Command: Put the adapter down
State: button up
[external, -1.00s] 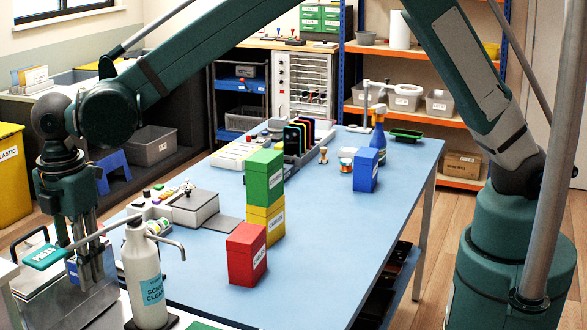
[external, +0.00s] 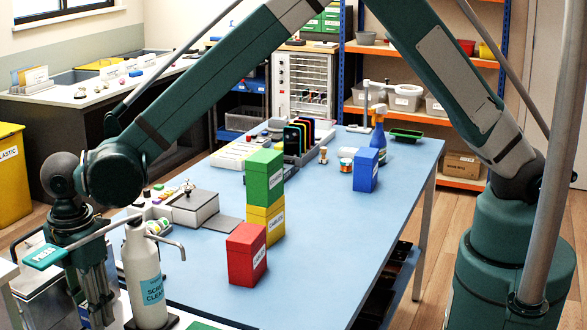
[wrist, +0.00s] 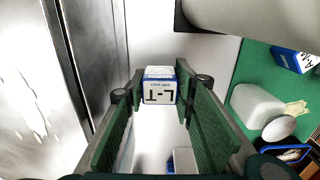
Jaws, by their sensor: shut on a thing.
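My gripper (wrist: 160,90) is shut on a small white and blue box-shaped piece with a black "L-T"-like marking (wrist: 160,92), which I take for the adapter. The piece sits between the green finger pads in the wrist view, above a pale surface; I cannot tell whether it touches that surface. In the external view my gripper (external: 98,308) points down at the lower left, behind and left of the white pump bottle (external: 143,275). The held piece is hardly visible there.
A shiny metal wall stands at left in the wrist view. A green mat (wrist: 250,60) with a white bottle (wrist: 258,106) and another blue and white box (wrist: 293,58) lies at right. Another small box (wrist: 184,160) shows below. The blue table (external: 330,235) carries stacked coloured boxes.

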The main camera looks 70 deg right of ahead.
jog(key=shift+f, duration=2.1)
jog(key=shift+f+b, duration=0.15)
jog(key=shift+b, duration=0.2)
jog(key=o, duration=0.5)
notch_tip(320, 180, up, 12)
jog(key=shift+r+p, duration=0.2)
jog(key=shift+p, duration=0.55)
